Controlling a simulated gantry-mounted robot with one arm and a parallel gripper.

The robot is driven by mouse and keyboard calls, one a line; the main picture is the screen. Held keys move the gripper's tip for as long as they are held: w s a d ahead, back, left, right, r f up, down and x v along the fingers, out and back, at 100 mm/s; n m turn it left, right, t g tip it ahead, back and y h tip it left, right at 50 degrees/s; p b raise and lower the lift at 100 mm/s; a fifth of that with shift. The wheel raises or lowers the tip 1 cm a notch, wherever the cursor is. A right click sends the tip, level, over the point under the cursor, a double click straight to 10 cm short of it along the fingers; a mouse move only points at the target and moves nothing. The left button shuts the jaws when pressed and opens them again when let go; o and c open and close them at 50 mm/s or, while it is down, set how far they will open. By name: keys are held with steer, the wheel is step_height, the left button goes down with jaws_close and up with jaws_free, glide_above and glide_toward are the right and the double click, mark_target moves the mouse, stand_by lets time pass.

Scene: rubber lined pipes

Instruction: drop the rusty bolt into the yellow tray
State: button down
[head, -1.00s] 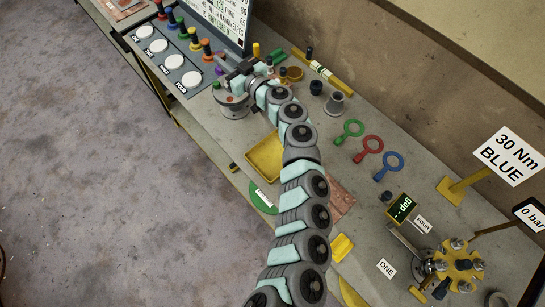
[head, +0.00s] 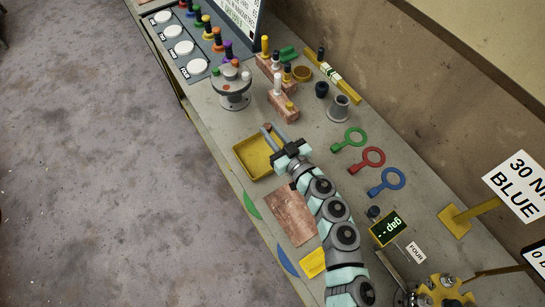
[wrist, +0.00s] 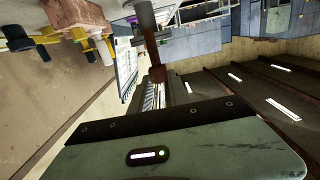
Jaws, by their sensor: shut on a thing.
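The rusty bolt (wrist: 152,48) is a brown shaft with a wider end, seen at the top middle of the wrist view. In the head view only a small reddish-brown bit of the bolt (head: 267,127) shows at the fingertips. My gripper (head: 272,133) is shut on it and holds it up near the tray's far edge. The yellow tray (head: 238,156) is shallow and square, lying on the bench left of and below my gripper. It looks empty, but my gripper hides part of its right side. I cannot tell whether the bolt is right over the tray.
A round grey fixture (head: 232,88) and brick-coloured blocks (head: 284,104) with upright pegs stand beyond the tray. Green (head: 349,138), red (head: 367,159) and blue (head: 387,182) ring-ended tools lie to the right. A reddish-brown plate (head: 291,214) lies nearer. The bench's front edge runs left of the tray.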

step_height(320, 180, down, 6)
steer(key=b, duration=0.7)
steer(key=shift+w, duration=0.1)
steer(key=shift+r, duration=0.1)
steer(key=c, duration=1.2)
jaws_free()
steer(key=shift+o, duration=0.2)
steer(key=p+v, duration=0.1)
steer(key=v, duration=0.9)
steer(key=shift+s+d, duration=0.2)
steer(key=shift+s, duration=0.15)
steer(key=shift+r, duration=0.1)
